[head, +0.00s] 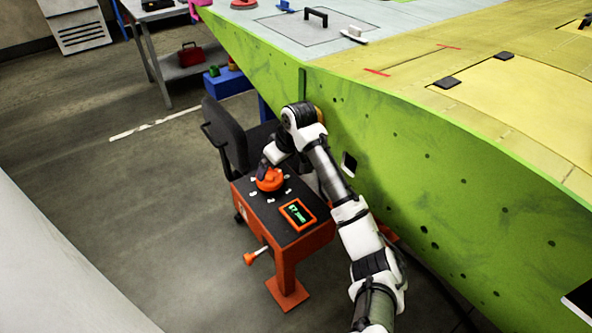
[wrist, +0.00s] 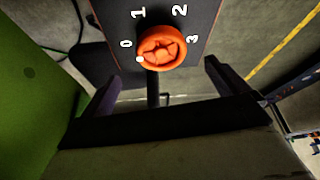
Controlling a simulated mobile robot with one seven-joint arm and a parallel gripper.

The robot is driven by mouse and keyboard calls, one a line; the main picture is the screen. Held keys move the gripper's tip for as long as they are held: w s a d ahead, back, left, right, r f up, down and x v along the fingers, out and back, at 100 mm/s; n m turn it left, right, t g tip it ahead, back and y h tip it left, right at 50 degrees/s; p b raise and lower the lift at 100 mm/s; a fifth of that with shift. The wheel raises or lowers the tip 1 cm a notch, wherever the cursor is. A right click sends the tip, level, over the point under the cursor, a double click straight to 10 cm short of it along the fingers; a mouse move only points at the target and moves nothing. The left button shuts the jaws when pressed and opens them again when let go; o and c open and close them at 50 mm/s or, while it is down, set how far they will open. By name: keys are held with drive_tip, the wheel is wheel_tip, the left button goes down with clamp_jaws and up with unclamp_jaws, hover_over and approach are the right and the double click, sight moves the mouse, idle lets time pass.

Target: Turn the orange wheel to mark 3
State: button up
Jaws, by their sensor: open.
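The orange wheel (head: 269,180) sits on the dark top of an orange-framed stand. It also shows in the wrist view (wrist: 162,47), with white marks 0, 1, 2 and 3 around it. A small white spot on its rim lies at the lower left, closest to the 0. My gripper (wrist: 161,70) is open, one dark finger at the left and one at the right of the wheel's lower side. Neither finger visibly touches it; the exact depth is unclear. In the head view my gripper (head: 265,168) is beside and over the wheel, partly hiding it.
A small display (head: 297,214) with green writing is on the stand's top (head: 260,205). An orange-knobbed lever (head: 250,258) sticks out at its front. A black chair (head: 228,140) stands behind, and the green wing panel (head: 400,190) rises close on the right. Floor at left is clear.

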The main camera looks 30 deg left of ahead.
sight(271, 177)
drive_tip(key=p+x, duration=0.1)
drive_tip(key=x, duration=0.6)
drive_tip(key=shift+s+f, duration=0.1)
drive_tip(key=shift+f, duration=0.15)
drive_tip(key=c, duration=1)
